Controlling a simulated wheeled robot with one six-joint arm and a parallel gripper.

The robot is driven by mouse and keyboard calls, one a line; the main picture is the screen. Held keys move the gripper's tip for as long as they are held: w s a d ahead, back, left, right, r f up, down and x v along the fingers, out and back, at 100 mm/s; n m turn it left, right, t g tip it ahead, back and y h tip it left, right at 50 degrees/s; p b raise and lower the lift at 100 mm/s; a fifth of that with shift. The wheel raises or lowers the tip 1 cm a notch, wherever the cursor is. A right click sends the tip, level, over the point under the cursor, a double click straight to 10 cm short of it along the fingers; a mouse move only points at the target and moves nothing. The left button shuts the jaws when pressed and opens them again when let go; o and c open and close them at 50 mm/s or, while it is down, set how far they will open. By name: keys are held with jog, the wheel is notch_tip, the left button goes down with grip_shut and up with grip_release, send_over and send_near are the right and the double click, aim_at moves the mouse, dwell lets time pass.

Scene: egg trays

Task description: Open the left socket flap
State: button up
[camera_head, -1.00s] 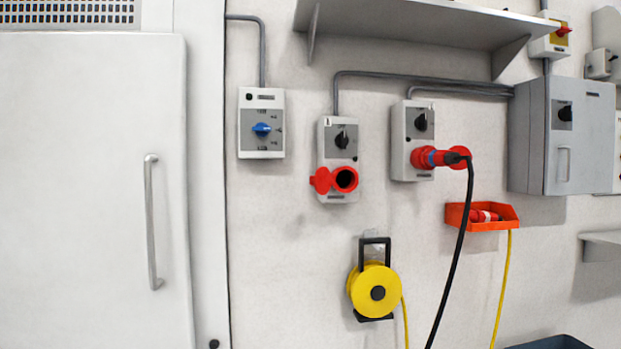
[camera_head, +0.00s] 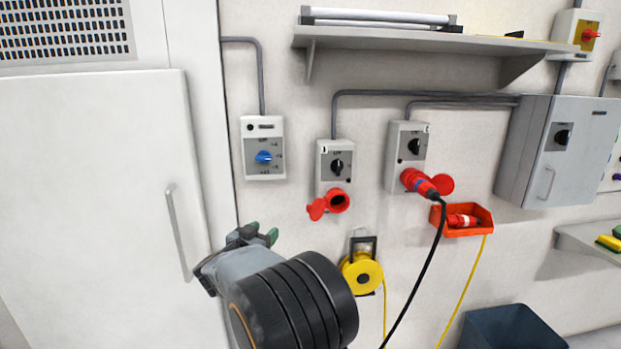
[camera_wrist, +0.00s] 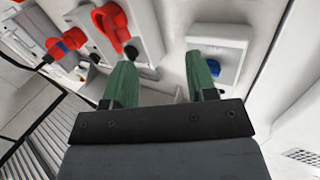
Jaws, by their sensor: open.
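The left socket (camera_head: 338,201) is a red round socket at the bottom of a grey switch box (camera_head: 335,166). Its red flap (camera_head: 317,209) stands open to the left, and the dark socket mouth shows. My gripper (camera_head: 268,236) is below and left of this socket in the head view, apart from the flap. In the wrist view my gripper (camera_wrist: 162,76) has its two green fingers wide apart with nothing between them. The red socket parts (camera_wrist: 112,26) show beyond the left finger, which hides some of the box.
A blue-knob switch box (camera_head: 264,148) is left of the socket box. To the right, a second box (camera_head: 408,153) has a red plug (camera_head: 420,184) with a black cable. A yellow reel (camera_head: 361,275) hangs below. A shelf (camera_head: 430,42) is above and a door handle (camera_head: 177,232) at left.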

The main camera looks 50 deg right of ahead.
aim_at(309, 207)
jog(key=d+r+g+p, duration=0.1)
jog(key=d, duration=0.4)
jog(key=s+d+m+g+p, duration=0.1)
jog(key=d+g, duration=0.1)
jog(key=d, duration=0.3)
jog(key=s+d+r+m+g+h+p, duration=0.1)
jog(key=d+p, duration=0.1)
jog(key=d, duration=0.4)
jog(key=shift+r, duration=0.35)
jog(key=shift+a+r, duration=0.1)
jog(key=shift+r, duration=0.05)
grip_shut()
